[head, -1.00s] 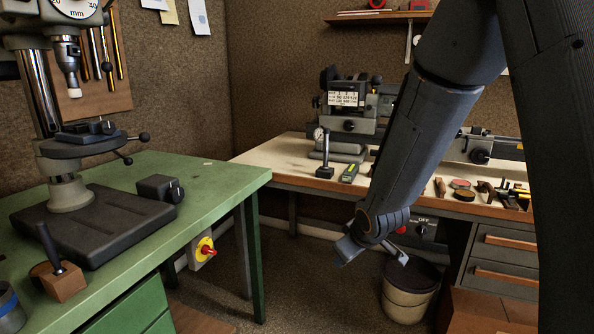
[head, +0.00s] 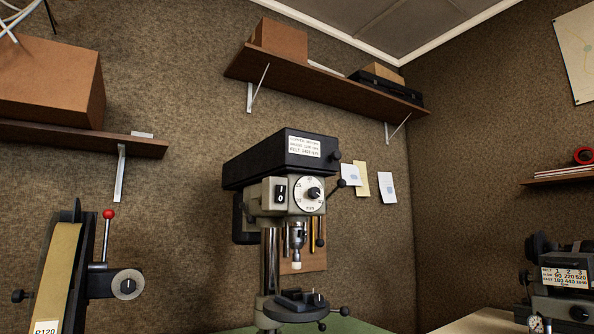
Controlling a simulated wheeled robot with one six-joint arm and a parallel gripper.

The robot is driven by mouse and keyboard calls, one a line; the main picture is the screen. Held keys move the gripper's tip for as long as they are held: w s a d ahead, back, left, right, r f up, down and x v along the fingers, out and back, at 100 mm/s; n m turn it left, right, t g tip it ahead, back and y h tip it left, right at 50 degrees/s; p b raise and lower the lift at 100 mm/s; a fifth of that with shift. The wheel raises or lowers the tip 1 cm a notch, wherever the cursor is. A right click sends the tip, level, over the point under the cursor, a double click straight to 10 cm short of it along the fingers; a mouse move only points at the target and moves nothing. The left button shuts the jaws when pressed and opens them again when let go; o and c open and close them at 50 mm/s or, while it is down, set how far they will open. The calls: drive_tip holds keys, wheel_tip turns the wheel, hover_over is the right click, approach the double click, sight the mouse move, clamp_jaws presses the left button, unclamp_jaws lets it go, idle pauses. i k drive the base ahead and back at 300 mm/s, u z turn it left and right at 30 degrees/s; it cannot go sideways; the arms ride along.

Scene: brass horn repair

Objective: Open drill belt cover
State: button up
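The drill press (head: 270,205) stands on the green bench near the middle of the head view. Its black belt cover (head: 255,158) is the box on top of the head and looks closed. A white label (head: 304,147) is on the cover's front, and a dark knob (head: 334,156) is at its right end. Below are a switch (head: 280,194), a round dial (head: 307,194) and the chuck (head: 296,238). My gripper and arm are out of view.
A belt sander (head: 65,270) with a red-knobbed lever stands at the left. Shelves with boxes hang upper left (head: 60,133) and above the drill (head: 330,85). A lathe headstock (head: 565,285) is at the lower right. The air around the cover looks clear.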

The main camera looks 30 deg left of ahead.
sight(295, 147)
drive_tip(key=u, duration=1.15)
drive_tip(key=k, duration=0.55)
drive_tip(key=z, duration=0.75)
drive_tip(key=i, duration=1.1)
drive_tip(key=u, duration=0.4)
